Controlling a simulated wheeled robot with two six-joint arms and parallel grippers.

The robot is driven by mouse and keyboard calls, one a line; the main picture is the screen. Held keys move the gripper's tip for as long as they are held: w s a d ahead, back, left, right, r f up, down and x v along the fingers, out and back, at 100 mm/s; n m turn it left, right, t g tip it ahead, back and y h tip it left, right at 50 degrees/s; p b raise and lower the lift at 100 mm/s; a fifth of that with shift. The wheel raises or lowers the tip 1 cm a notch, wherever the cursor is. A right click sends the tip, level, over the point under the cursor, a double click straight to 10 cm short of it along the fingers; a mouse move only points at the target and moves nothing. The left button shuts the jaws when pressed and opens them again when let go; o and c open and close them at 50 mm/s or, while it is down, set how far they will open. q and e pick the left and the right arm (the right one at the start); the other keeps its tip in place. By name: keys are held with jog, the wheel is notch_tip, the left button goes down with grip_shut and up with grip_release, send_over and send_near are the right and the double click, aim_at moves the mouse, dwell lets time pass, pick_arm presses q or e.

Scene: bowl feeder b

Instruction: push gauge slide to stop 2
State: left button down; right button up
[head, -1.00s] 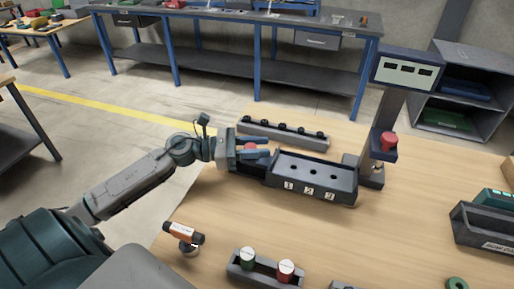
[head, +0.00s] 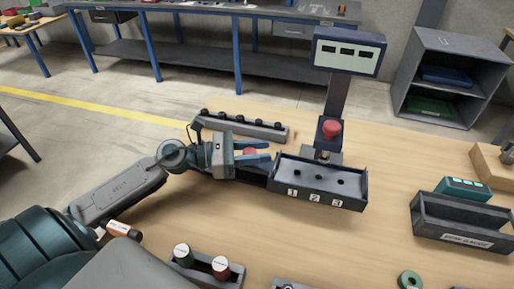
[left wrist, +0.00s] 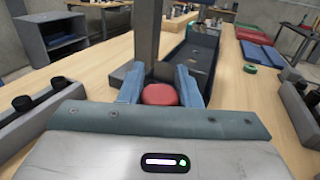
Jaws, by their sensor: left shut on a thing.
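The gauge (head: 355,204) is a dark tray-like block on the wooden bench, with white tags 1, 2 and 3 (head: 315,198) on its front and a dark hole above each. A red knob (head: 250,152), seemingly the slide's, is at its left end, left of tag 1. My left gripper (head: 254,154) is shut on this red knob. In the left wrist view the knob (left wrist: 160,94) sits between the two blue fingers. The slide's body is mostly hidden by the gripper. My right gripper is in neither view.
Behind the gauge stand a post with a display (head: 349,52) and a red button (head: 331,129). A rail with several black knobs (head: 240,126) lies behind my gripper. In front is a holder with green-sided and red-sided cylinders (head: 206,265). A dark bin (head: 460,222) stands right.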

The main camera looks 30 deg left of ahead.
aim_at(244, 152)
pick_arm(q)
jog(key=c, duration=1.1)
grip_release()
jog(key=shift+o, duration=0.2)
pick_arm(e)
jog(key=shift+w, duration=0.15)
pick_arm(q)
jog(key=shift+b+v, duration=0.3)
jog(key=shift+v, duration=1)
jog(key=shift+s+a, duration=0.15)
jog(key=shift+a, duration=0.05)
jog(key=p+v, duration=0.2)
jog(key=p, duration=0.1)
jog(key=shift+a+r, duration=0.1)
jog(key=shift+r, duration=0.05)
jog(key=p+v, duration=0.4)
jog(key=p, duration=0.1)
jog(key=shift+p, duration=0.4)
jog(key=shift+p+v, duration=0.55)
jog(key=shift+v, duration=0.25)
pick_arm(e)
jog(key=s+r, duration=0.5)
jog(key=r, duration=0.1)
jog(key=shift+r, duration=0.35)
